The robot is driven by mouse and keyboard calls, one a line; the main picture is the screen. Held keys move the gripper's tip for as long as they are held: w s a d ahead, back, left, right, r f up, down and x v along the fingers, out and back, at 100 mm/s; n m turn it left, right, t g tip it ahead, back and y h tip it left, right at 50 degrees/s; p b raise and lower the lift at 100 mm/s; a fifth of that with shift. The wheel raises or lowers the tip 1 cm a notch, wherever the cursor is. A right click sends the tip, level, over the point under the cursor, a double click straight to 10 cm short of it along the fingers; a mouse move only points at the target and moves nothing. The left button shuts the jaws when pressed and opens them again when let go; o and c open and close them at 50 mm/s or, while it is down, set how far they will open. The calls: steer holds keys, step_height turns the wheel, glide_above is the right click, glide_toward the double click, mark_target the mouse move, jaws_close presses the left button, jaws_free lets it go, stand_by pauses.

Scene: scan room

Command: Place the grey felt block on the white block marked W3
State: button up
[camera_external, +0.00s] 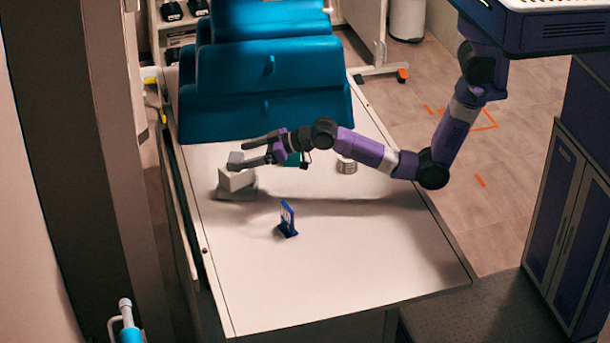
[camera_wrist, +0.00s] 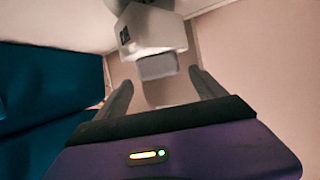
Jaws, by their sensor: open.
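The white block (camera_external: 237,180) stands on the table and seems to have a grey piece (camera_external: 238,194) under it. In the wrist view, which is upside down, the white block (camera_wrist: 160,30) bears a dark mark too small to read surely. The grey felt block (camera_external: 235,156) appears to rest on top of the white block; in the wrist view the grey felt block (camera_wrist: 157,67) touches its upper face. My gripper (camera_external: 240,155) is open at the height of the grey block. Its fingertips lie to either side, with the block just beyond them and clear of both fingers (camera_wrist: 160,80).
A blue stand with a card (camera_external: 287,219) is on the table (camera_external: 330,270), in front of my arm. A light ribbed round item (camera_external: 346,166) and a small green thing (camera_external: 292,160) are near my arm. The table's front is clear.

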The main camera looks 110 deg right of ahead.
steer(key=v, duration=0.8)
steer(key=shift+s+a+b, duration=0.2)
steer(key=shift+b, duration=0.2)
